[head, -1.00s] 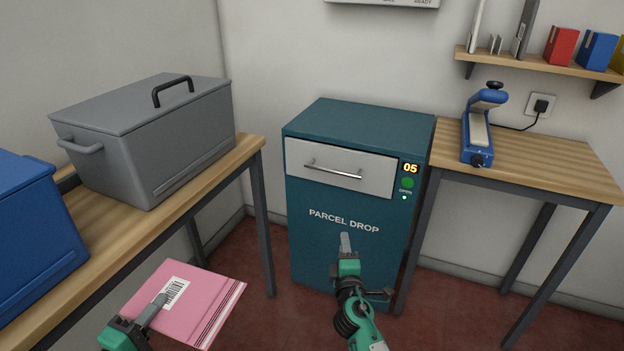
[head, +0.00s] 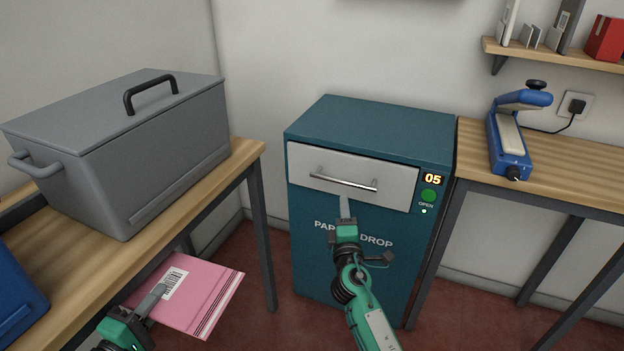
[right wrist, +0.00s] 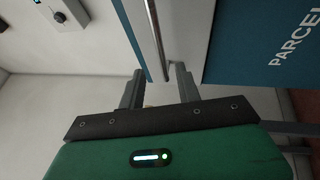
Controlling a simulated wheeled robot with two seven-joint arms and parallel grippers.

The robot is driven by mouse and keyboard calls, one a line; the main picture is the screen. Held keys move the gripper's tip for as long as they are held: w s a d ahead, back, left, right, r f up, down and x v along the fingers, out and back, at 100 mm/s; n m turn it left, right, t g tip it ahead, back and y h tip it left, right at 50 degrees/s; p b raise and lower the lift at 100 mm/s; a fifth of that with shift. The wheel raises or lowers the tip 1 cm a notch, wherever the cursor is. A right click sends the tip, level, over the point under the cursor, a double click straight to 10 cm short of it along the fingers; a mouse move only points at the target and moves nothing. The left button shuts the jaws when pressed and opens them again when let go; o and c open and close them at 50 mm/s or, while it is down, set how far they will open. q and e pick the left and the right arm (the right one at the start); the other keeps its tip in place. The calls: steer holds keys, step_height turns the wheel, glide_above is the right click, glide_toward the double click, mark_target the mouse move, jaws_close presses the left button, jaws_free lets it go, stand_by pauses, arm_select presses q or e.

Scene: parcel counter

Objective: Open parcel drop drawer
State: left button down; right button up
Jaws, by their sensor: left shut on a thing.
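The teal parcel drop cabinet (head: 370,120) stands against the wall. Its light grey drawer front (head: 395,187) sits flush, and the drawer looks closed. A metal bar handle (head: 343,183) runs across it, and the handle also shows in the right wrist view (right wrist: 157,38). My right gripper (head: 345,204) is just below and in front of the handle. In the right wrist view its two fingers (right wrist: 159,72) are apart, with the bar lined up between them; contact is not clear. My left gripper (head: 160,290) is shut on a pink parcel (head: 205,300) with a barcode label.
A display reading 05 (head: 432,179) and a green OPEN button (head: 428,195) are right of the drawer. A grey lidded bin (head: 120,150) and part of a blue one (head: 15,305) stand on the left bench. A blue sealer (head: 510,150) stands on the right table (head: 560,177).

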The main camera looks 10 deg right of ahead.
mark_target(342, 183)
steer(key=x, duration=1)
jaws_close()
